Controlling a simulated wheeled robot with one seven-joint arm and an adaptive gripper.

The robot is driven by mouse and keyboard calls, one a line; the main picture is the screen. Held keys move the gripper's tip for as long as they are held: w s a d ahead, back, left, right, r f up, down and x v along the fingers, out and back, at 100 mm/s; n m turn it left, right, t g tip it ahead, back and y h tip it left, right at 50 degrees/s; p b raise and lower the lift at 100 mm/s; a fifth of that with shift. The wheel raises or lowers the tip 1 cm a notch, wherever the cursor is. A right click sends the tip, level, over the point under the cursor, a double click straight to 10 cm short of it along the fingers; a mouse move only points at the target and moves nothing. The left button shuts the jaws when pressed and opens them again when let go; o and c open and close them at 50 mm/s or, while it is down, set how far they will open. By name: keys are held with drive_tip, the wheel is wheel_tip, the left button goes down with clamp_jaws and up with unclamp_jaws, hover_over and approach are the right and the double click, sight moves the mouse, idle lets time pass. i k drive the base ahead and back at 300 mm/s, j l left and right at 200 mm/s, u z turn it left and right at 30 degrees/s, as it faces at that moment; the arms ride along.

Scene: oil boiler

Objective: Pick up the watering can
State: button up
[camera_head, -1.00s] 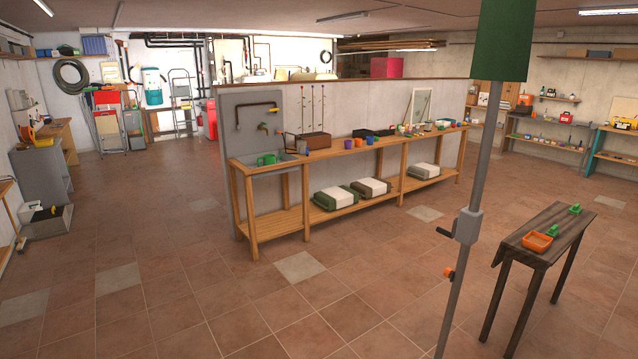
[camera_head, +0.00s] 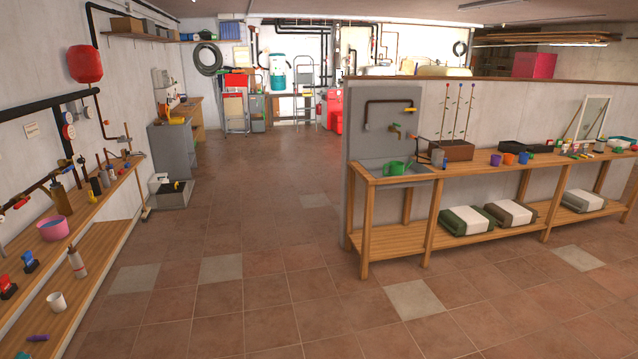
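A green watering can (camera_head: 396,168) stands in or on the grey sink (camera_head: 372,172) at the left end of the wooden workbench (camera_head: 470,165), right of the middle in the head view. A tap (camera_head: 396,132) sticks out of the grey panel above it. The can is some distance off across the floor. My gripper is not in view.
The tiled floor (camera_head: 240,250) ahead is clear. A wooden shelf bench (camera_head: 115,205) with bottles, a pink pot (camera_head: 52,228) and a white cup (camera_head: 57,302) runs along the left wall. A grey cabinet (camera_head: 172,150) stands beyond it. Bags (camera_head: 468,220) lie on the workbench's lower shelf.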

sight(396, 167)
drive_tip(key=i, duration=2.15)
drive_tip(key=i+j, duration=0.1)
drive_tip(key=i, duration=0.6)
drive_tip(key=i+z, duration=0.15)
drive_tip(key=i, duration=0.55)
drive_tip(key=i+j, duration=0.25)
drive_tip(key=i, duration=0.45)
drive_tip(key=i+j+z, duration=0.15)
drive_tip(key=i+z, duration=0.3)
drive_tip(key=i+j+z, duration=0.25)
drive_tip(key=i+z, duration=0.2)
drive_tip(key=i+j+z, duration=0.4)
drive_tip(key=k+j, duration=0.05)
